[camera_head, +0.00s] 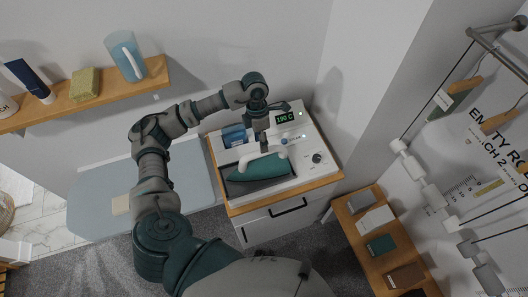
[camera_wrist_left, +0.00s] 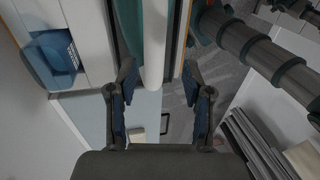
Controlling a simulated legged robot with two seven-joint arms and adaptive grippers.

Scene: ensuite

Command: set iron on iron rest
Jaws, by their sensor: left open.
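The iron (camera_head: 260,169) has a teal body and a white handle and lies on the white top of a small wood-edged cabinet (camera_head: 327,181). A dark recessed area shows around its base, likely the iron rest (camera_head: 290,183); the iron covers most of it. My left gripper (camera_head: 264,148) is at the iron's handle from above. In the left wrist view my left gripper (camera_wrist_left: 160,100) has its fingers apart, with the white handle (camera_wrist_left: 155,45) lined up between them. I cannot tell whether they touch it. My right gripper is not in view.
A blue container (camera_head: 233,137) stands behind the iron, left of a green-lit display (camera_head: 288,119). A pale blue ironing board (camera_head: 95,205) is at left. A shelf (camera_head: 75,103) holds a jug, sponge and bottle. A wooden bench (camera_head: 375,225) with folded cloths is at right.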

